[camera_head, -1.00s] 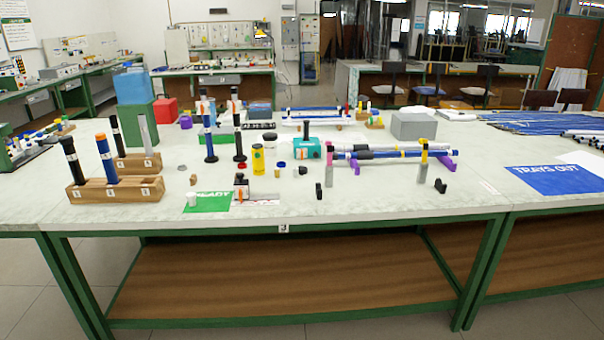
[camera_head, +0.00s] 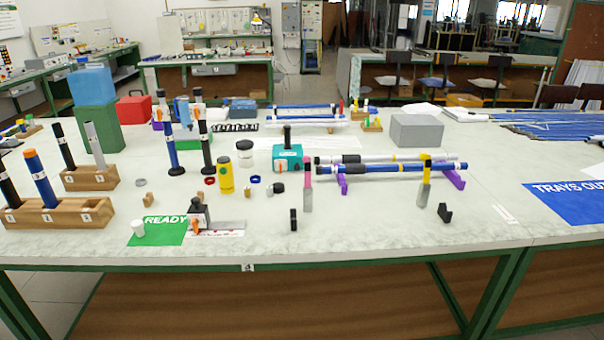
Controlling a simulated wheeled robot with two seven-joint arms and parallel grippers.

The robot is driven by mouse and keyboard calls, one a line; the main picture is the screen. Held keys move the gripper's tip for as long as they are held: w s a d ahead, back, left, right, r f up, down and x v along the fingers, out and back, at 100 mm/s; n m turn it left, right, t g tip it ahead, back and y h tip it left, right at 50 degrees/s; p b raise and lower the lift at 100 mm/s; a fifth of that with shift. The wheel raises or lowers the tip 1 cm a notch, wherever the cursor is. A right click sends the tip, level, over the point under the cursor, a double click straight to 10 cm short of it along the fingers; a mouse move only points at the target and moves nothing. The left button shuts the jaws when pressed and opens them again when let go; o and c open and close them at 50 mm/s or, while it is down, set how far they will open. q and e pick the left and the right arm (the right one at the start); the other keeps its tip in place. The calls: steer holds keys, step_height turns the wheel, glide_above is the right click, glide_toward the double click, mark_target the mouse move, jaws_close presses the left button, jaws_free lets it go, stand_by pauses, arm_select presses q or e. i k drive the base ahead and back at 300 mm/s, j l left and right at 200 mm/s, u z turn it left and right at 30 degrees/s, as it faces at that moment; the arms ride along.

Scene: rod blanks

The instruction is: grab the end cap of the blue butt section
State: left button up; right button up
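Several blue rods are in view, and I cannot tell for sure which is the butt section. One blue rod (camera_head: 41,180) with an orange top (camera_head: 31,154) stands in a wooden rack (camera_head: 62,213) at the left. Another blue rod (camera_head: 395,168) lies across purple stands (camera_head: 453,176) right of the middle. A third blue rod (camera_head: 171,146) stands upright on a black base. Small loose pieces lie mid-table, including a dark cap (camera_head: 277,188) and a blue ring (camera_head: 255,179). A white cylinder (camera_head: 138,229) stands on the green mat. Neither of my grippers shows.
A grey box (camera_head: 417,130) is behind right. A blue TRAYS OUT mat (camera_head: 566,199) lies right. The front strip is mostly clear.

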mark_target(278, 187)
steer(key=i+l, duration=0.15)
steer(key=i, duration=0.2)
steer(key=i+l+z, duration=0.1)
steer(key=i, duration=0.3)
steer(key=i+l, duration=0.2)
steer(key=i, duration=0.15)
steer(key=l+z, duration=0.05)
